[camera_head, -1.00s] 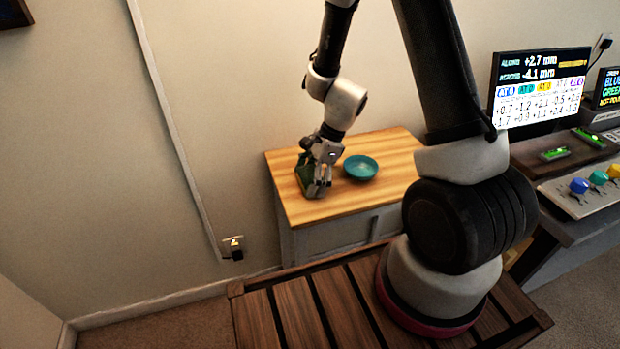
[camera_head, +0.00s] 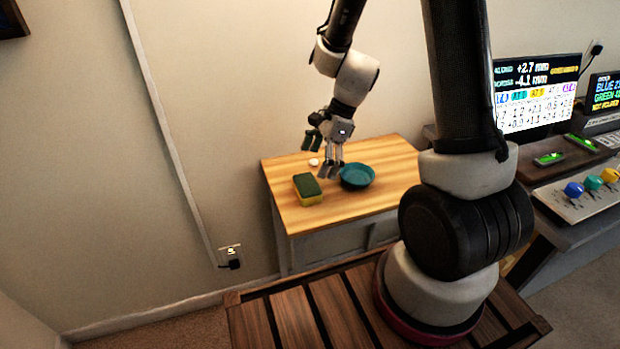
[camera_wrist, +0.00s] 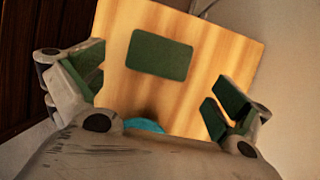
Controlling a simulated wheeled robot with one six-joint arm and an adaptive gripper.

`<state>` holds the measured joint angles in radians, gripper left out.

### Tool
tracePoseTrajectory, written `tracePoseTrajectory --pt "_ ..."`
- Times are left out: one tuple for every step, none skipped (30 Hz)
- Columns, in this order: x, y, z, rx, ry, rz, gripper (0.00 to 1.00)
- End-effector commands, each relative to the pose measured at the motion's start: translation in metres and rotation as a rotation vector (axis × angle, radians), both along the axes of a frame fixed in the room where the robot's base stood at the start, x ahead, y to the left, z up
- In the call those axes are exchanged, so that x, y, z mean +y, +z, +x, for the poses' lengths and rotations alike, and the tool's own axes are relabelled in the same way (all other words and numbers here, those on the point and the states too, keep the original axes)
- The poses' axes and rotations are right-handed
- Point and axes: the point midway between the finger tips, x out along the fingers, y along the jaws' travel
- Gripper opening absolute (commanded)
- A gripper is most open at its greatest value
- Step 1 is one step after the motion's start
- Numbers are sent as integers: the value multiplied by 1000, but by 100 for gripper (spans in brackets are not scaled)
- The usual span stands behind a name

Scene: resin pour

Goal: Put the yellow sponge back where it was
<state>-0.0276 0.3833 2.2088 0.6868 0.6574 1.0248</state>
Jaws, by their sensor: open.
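The yellow sponge (camera_head: 309,190) has a dark green top layer and lies flat on the left part of the wooden cabinet top (camera_head: 290,212). In the wrist view only its green top (camera_wrist: 160,56) shows, lying between and beyond my fingers. My gripper (camera_head: 325,158) is open and empty, raised above the cabinet top behind and to the right of the sponge, apart from it. Its fingers with green pads also show spread wide in the wrist view (camera_wrist: 157,92).
A teal bowl (camera_head: 357,177) stands right of the sponge, close to my gripper; its rim shows in the wrist view (camera_wrist: 144,126). A small white round thing (camera_head: 314,162) lies behind the sponge. A monitor (camera_head: 537,92) and a knob panel (camera_head: 590,192) stand at right.

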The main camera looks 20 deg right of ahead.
Motion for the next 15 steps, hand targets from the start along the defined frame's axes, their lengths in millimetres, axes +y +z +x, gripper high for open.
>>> tracePoseTrajectory --pt "-4 10 1 -4 -2 1 100" --pt "-6 14 1 -4 -2 -1 100" --pt "-8 19 1 -3 0 0 100" --pt "-9 23 1 -2 -1 1 100" --pt "-11 26 1 -3 -1 0 100" --pt "-12 29 1 -2 -1 0 100" --pt "-13 30 0 -1 0 0 100" --pt "-14 32 0 0 0 0 100" --pt "-14 33 0 1 -1 0 100" --pt "-14 34 0 0 0 0 100" --pt "-15 35 0 -3 4 -1 100" --pt "-15 39 -1 -13 17 -3 100" --pt "-16 43 -3 -25 36 -7 100" --pt "-18 49 -5 -42 64 -12 100" --pt "-20 60 -9 -73 111 -21 100"
